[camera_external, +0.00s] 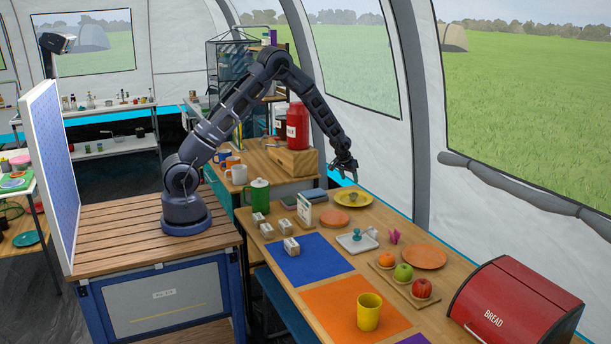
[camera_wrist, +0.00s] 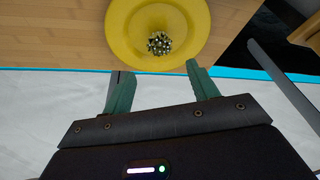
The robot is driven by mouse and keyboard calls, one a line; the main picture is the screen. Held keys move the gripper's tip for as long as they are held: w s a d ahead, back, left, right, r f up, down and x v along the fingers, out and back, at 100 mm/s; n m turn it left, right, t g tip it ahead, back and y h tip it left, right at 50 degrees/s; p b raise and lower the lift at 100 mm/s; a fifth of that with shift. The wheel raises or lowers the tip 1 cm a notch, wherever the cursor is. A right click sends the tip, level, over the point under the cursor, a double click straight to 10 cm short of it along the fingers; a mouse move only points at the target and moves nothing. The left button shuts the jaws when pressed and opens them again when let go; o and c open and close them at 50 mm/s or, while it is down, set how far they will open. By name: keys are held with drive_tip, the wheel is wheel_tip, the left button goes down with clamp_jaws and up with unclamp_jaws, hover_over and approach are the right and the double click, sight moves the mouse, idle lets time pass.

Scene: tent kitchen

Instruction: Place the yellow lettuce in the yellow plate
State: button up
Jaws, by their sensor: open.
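The yellow plate (camera_external: 341,199) lies at the far end of the table, and it fills the top of the wrist view (camera_wrist: 122,25). A small, round, bumpy green-and-pale clump (camera_wrist: 159,44) sits on the plate, off its middle toward my gripper. It is probably the lettuce, though its colour looks more green than yellow. It shows as a small spot on the plate in the external view (camera_external: 354,196). My gripper (camera_external: 347,176) is above the plate, with its two green fingers (camera_wrist: 158,70) spread and empty. The fingers are apart from the clump.
A white tray (camera_external: 357,241), an orange plate (camera_external: 425,256), fruit on a board and a yellow cup (camera_external: 369,312) lie nearer. A red jar (camera_external: 297,126) stands on a wooden box behind. The tent wall borders the table.

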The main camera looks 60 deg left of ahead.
drive_tip(key=s+d+r+m+h, duration=0.1)
drive_tip(key=s+d+r, duration=0.1)
drive_tip(key=s+r, duration=1.05)
drive_tip(key=s+d+r+m, duration=0.1)
drive_tip(key=s+d+r, duration=0.1)
drive_tip(key=s+r, duration=1.1)
drive_tip(key=s+d+r+m, duration=0.1)
drive_tip(key=s+r, duration=0.2)
drive_tip(key=s, duration=0.6)
drive_tip(key=s+d+r, duration=0.2)
drive_tip(key=s+r, duration=0.1)
drive_tip(key=s, duration=0.7)
drive_tip(key=s+d+r+m, duration=0.1)
drive_tip(key=s+r, duration=0.2)
drive_tip(key=s, duration=0.7)
drive_tip(key=shift+s+d+r+m+h, duration=0.15)
drive_tip(key=shift+s+r+m+h, duration=0.15)
drive_tip(key=shift+r+h, duration=0.1)
